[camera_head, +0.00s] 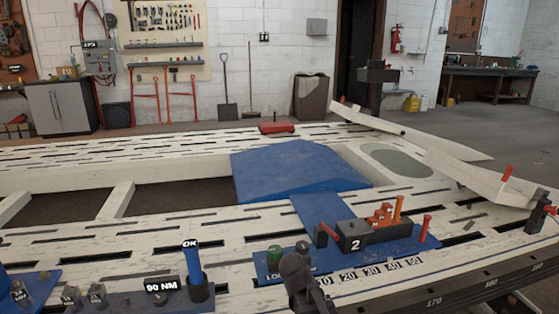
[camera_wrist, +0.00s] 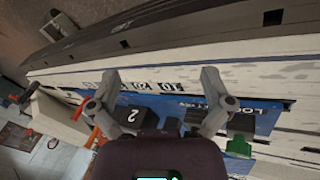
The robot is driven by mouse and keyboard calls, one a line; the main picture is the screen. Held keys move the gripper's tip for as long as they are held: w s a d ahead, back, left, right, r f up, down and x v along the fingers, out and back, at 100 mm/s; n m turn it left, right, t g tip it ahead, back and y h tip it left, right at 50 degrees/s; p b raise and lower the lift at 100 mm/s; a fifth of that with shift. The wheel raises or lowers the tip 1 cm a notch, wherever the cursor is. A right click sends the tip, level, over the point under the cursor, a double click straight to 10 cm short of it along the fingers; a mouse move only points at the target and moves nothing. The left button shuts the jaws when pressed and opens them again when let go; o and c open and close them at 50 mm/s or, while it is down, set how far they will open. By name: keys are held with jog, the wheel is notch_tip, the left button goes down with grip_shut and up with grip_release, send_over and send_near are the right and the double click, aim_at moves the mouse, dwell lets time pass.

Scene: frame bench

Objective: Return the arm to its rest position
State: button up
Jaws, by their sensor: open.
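My gripper (camera_wrist: 161,82) is open, its two grey fingers spread wide in the wrist view with nothing held between the tips. Past the fingers lies the blue board (camera_wrist: 180,103) with its number strip. The black block marked 2 (camera_wrist: 128,116) shows close to the left finger; whether they touch I cannot tell. In the head view this block (camera_head: 356,243) sits on the blue board (camera_head: 285,273), with an orange clamp piece (camera_head: 384,216) beside it. A dark grey part at the bottom centre of the head view looks like my arm's end.
A blue torque tool marked OK (camera_head: 193,268) stands upright at the front left, beside a 90 NM label (camera_head: 162,285). A green knob (camera_head: 275,254) and a red pin (camera_head: 426,227) stand on the board. The white slotted bench (camera_head: 120,245) stretches behind, with a raised beam (camera_head: 475,175) at right.

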jog(key=shift+s+d+r+n+g+y+p, duration=0.7)
jog(key=shift+s+d+y+p, duration=0.4)
jog(key=shift+s+d+y, duration=1.6)
notch_tip(320, 180, up, 38)
jog(key=d+h+p, duration=0.1)
jog(key=p, duration=3.7)
jog(key=shift+s, duration=0.25)
jog(key=shift+d+f, duration=0.1)
jog(key=shift+f, duration=0.05)
jog(key=c, duration=0.6)
